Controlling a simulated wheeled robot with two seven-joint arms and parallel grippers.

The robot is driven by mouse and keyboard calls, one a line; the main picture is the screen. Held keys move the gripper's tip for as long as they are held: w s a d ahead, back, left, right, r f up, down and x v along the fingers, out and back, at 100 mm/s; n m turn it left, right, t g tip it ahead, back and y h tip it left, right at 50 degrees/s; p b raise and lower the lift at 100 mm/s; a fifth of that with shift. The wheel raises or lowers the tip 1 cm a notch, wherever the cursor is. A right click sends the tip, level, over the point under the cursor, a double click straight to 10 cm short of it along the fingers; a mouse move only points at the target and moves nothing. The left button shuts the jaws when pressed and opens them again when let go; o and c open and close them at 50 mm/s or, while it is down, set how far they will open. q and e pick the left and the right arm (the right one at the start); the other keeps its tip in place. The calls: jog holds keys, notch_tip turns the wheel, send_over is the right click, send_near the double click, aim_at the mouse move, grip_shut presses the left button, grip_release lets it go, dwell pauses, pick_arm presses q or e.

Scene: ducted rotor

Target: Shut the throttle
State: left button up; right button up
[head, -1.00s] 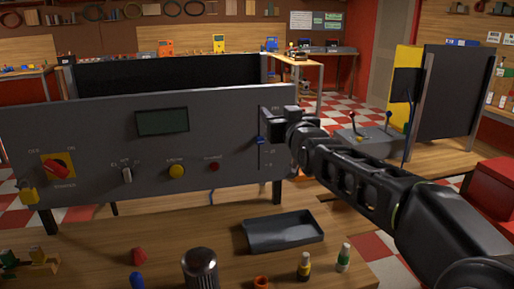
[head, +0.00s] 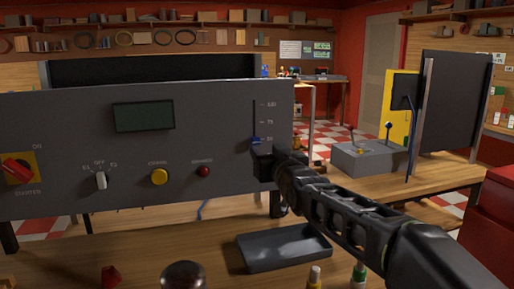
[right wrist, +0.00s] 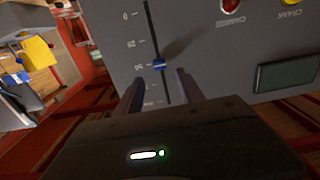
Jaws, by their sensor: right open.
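The throttle is a blue slider knob (head: 257,141) in a vertical slot near the right end of the grey panel (head: 80,130). In the right wrist view the scale appears upside down, and the blue knob (right wrist: 158,63) stands about level with the 50 mark. My right gripper (head: 263,155) is at the panel, just below the knob, and covers the lower slot. In the right wrist view its two fingers (right wrist: 159,78) are apart on either side of the slot, with the knob near their tips. I cannot tell whether they touch it. My left gripper is not in view.
The panel also has a red starter switch (head: 17,168), a selector (head: 101,181), a yellow button (head: 160,177), a red button (head: 204,171) and a dark display (head: 143,116). A grey tray (head: 284,250) lies below. A grey lever box (head: 368,158) stands to the right.

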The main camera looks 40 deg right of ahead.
aim_at(257, 142)
jog(key=p+x, duration=0.2)
jog(key=x, duration=0.4)
jog(key=shift+w+d+r+p, duration=0.1)
jog(key=shift+w+d+p, duration=0.1)
jog(key=shift+w+p, duration=0.15)
jog(key=shift+w+d, duration=0.2)
jog(key=shift+w, duration=0.3)
grip_shut()
dwell(0.9)
